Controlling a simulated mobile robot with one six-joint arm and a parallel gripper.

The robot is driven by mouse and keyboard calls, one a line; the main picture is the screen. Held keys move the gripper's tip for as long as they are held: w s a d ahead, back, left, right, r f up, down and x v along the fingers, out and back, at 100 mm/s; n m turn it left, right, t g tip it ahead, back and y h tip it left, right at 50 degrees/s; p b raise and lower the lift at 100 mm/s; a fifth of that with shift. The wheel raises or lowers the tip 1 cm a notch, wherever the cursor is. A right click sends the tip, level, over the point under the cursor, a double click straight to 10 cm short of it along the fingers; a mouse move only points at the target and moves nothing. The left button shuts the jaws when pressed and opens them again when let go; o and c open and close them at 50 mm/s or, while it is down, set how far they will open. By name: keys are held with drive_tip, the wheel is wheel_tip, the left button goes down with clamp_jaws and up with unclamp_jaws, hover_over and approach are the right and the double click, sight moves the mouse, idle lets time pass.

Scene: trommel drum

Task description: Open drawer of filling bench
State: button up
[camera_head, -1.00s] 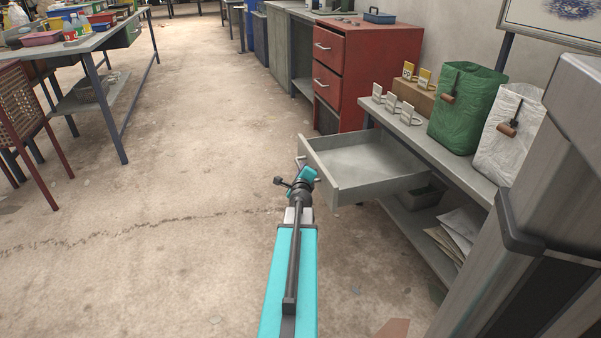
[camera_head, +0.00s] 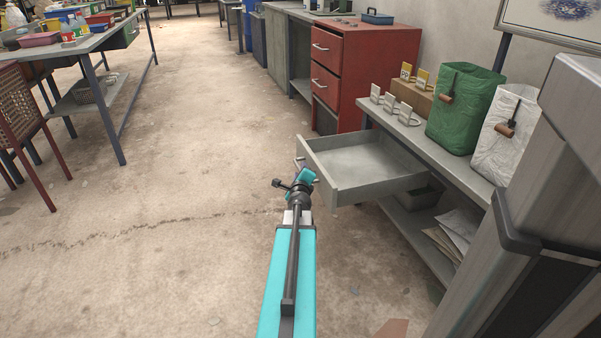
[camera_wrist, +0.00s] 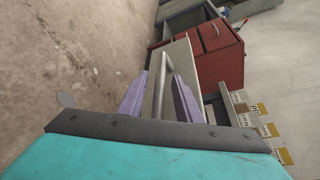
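The filling bench (camera_head: 462,168) stands along the right wall. Its grey drawer (camera_head: 362,162) is pulled well out over the floor and looks empty. The drawer's bar handle (camera_wrist: 159,84) is on its front face; in the head view it is mostly hidden behind my gripper. My gripper (camera_wrist: 159,96) is at the drawer front, with its two purple fingers on either side of the handle. The fingers stand apart, with a gap seen beside the bar, so the gripper looks open around the handle.
A red drawer cabinet (camera_head: 360,75) stands beyond the bench. A green bag (camera_head: 462,110), a white bag (camera_head: 505,140) and small label stands (camera_head: 390,102) sit on the bench top. A table (camera_head: 95,42) and red chair (camera_head: 30,125) are at left. The middle floor is clear.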

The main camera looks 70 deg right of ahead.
drive_tip(key=v, duration=0.6)
idle(0.3)
drive_tip(key=shift+r, duration=0.1)
idle(0.4)
